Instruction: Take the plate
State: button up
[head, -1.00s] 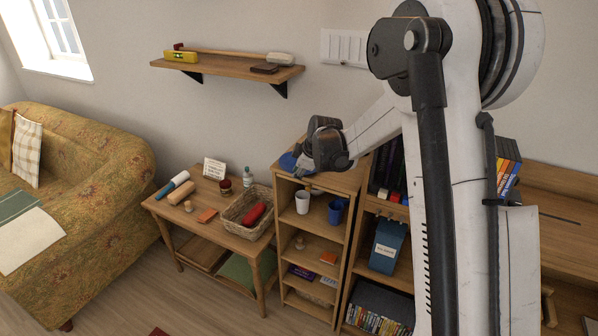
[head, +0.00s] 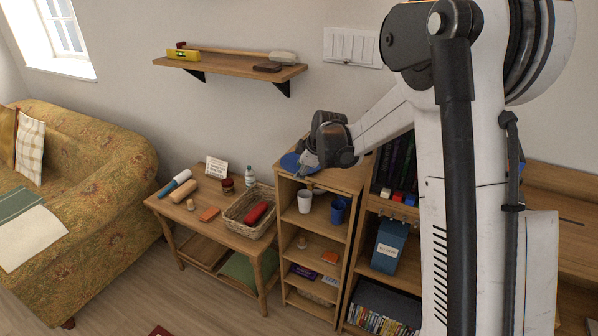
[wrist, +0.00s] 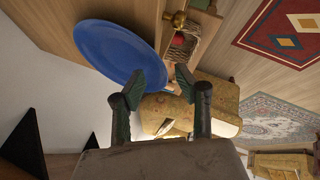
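A blue round plate (head: 290,162) lies on top of the small wooden shelf unit, near its left end. It also shows large in the wrist view (wrist: 112,48), at the upper left. My gripper (head: 308,165) is just right of the plate in the head view, low over the shelf top.
The shelf unit (head: 311,218) holds a white cup (head: 304,202) and a blue cup (head: 337,210) just below. A side table with a wicker basket (head: 249,213) stands to the left. A taller bookcase stands right. A wall shelf (head: 229,65) hangs above.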

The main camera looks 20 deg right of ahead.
jog(key=v, duration=1)
jog(key=shift+s+r, duration=0.1)
jog(key=shift+s, duration=0.1)
jog(key=s+a+r+m, duration=0.25)
jog(key=s+r, duration=0.25)
jog(key=s, duration=0.4)
jog(key=s+f+m+t+h, duration=0.1)
jog(key=s+m, duration=1)
jog(key=s, duration=1.6)
jog(key=shift+s+a+h, duration=0.15)
jog(key=shift+a+h, duration=0.3)
jog(key=shift+h, duration=0.05)
jog(key=shift+f, duration=0.1)
jog(key=shift+c, duration=0.8)
